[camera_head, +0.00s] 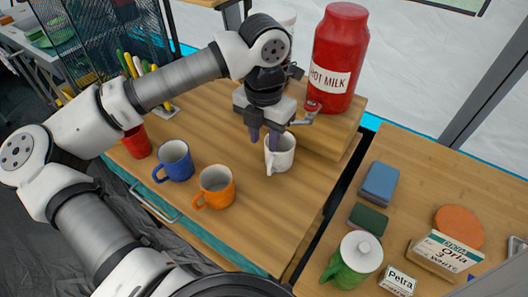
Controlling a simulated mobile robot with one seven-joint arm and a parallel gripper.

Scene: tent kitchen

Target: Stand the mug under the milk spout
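A white mug (283,156) stands upright on the wooden counter, with its handle toward the lower left. The red hot milk dispenser (340,50) stands on a raised wooden block behind it and to the right. Its small milk spout (312,107) sticks out at the lower left, above and to the right of the mug. My gripper (264,138) points down at the mug's left side. Its two dark fingers are apart, with a gap between them. The right finger overlaps the mug's rim in the picture; I cannot tell whether it touches.
A blue mug (175,163), an orange mug (215,187) and a red cup (137,143) stand to the left. A raised wooden block (335,138) carries the dispenser. The right counter holds a green lidded jar (350,264), sponges and name cards. The counter's front middle is clear.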

